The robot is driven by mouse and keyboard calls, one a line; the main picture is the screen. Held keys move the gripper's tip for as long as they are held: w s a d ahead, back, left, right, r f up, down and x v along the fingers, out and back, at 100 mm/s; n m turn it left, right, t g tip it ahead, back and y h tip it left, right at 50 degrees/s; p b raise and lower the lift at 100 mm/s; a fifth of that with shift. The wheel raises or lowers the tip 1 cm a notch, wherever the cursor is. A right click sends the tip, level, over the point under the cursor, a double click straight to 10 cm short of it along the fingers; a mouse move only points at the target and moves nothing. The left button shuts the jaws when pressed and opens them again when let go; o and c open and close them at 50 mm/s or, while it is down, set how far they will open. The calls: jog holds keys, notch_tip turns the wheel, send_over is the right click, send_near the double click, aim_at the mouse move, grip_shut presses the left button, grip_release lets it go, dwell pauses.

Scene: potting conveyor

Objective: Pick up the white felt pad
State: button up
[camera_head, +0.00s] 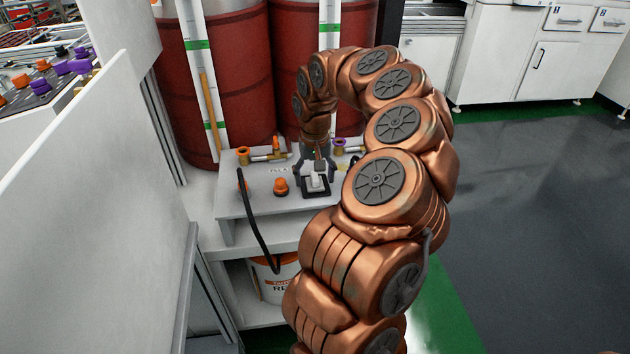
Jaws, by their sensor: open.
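My copper-coloured arm arches over a small white bench (245,200), and my gripper (315,168) points down at its right part. The gripper's dark fingers look spread apart. Right at or just below the fingers is a small white piece (315,184) on a black square base; it may be the white felt pad, but it is too small to be sure. The fingers partly cover it, and I cannot tell whether they touch it.
An orange knob (281,186), a brass fitting with an orange cap (262,155) and a purple-ended fitting (342,147) stand on the bench. Red drums (225,90) stand behind, a white bucket (274,280) below.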

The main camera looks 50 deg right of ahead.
aim_at(315, 175)
jog(key=c, duration=1.2)
jog(key=shift+r, duration=0.1)
jog(key=shift+r, duration=1.75)
jog(key=shift+s+a+b, duration=0.3)
jog(key=shift+s+a, duration=0.15)
jog(key=shift+s, duration=0.15)
jog(key=shift+s+a+b, duration=0.25)
jog(key=shift+s+a, duration=0.15)
jog(key=shift+s, duration=0.2)
jog(key=s+a, duration=0.2)
jog(key=s, duration=0.1)
jog(key=s+a+r+b, duration=0.1)
jog(key=s+a, duration=0.2)
jog(key=s, duration=0.1)
jog(key=s+a+b, duration=0.1)
jog(key=s+a, duration=0.2)
jog(key=shift+s+r, duration=0.15)
jog(key=shift+s, duration=0.1)
